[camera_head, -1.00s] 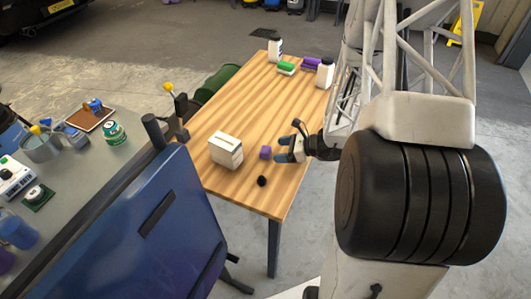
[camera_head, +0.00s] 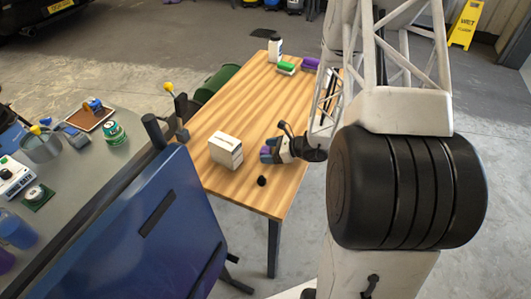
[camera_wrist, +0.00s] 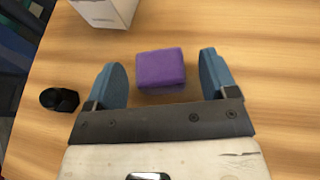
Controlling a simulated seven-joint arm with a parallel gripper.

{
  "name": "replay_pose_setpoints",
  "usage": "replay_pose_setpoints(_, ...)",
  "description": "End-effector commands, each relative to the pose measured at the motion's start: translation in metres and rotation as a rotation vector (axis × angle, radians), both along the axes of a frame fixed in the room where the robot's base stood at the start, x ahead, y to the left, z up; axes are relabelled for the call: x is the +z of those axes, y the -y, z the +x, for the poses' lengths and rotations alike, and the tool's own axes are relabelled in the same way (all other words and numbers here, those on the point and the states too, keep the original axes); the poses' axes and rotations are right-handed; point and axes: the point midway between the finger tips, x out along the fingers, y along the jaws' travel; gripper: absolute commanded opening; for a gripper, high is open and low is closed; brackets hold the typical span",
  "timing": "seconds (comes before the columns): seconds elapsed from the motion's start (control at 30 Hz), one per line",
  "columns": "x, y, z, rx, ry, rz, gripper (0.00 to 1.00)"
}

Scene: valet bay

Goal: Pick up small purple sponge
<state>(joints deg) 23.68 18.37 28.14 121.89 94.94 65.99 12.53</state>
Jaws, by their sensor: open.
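The small purple sponge (camera_wrist: 160,70) lies on the wooden table (camera_wrist: 270,60). In the wrist view it sits between the two blue fingertips of my gripper (camera_wrist: 160,82), with a gap on each side. The gap at the left finger is small, and the right one is a little wider. In the head view my gripper (camera_head: 267,152) is low over the table and the sponge shows only as a bit of purple at the fingers, mostly hidden. My gripper is open and holds nothing.
A white box (camera_head: 226,151) stands just left of my gripper, also at the top of the wrist view (camera_wrist: 105,10). A small black object (camera_head: 262,181) lies nearer the front. A white bottle (camera_head: 275,48), green item (camera_head: 286,67) and purple item (camera_head: 310,63) are at the far end.

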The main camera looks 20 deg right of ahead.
Motion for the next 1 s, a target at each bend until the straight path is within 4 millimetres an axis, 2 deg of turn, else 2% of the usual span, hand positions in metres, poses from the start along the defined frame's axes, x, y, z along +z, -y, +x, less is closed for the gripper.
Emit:
replay_pose_setpoints(0.57,-0.0002,-0.0006,0.0004,0.0,0.0,0.0,0.79)
replay_pose_setpoints(0.9,-0.0002,-0.0006,0.0004,0.0,0.0,0.0,0.27)
replay_pose_setpoints(1.0,-0.0002,-0.0006,0.0004,0.0,0.0,0.0,0.26)
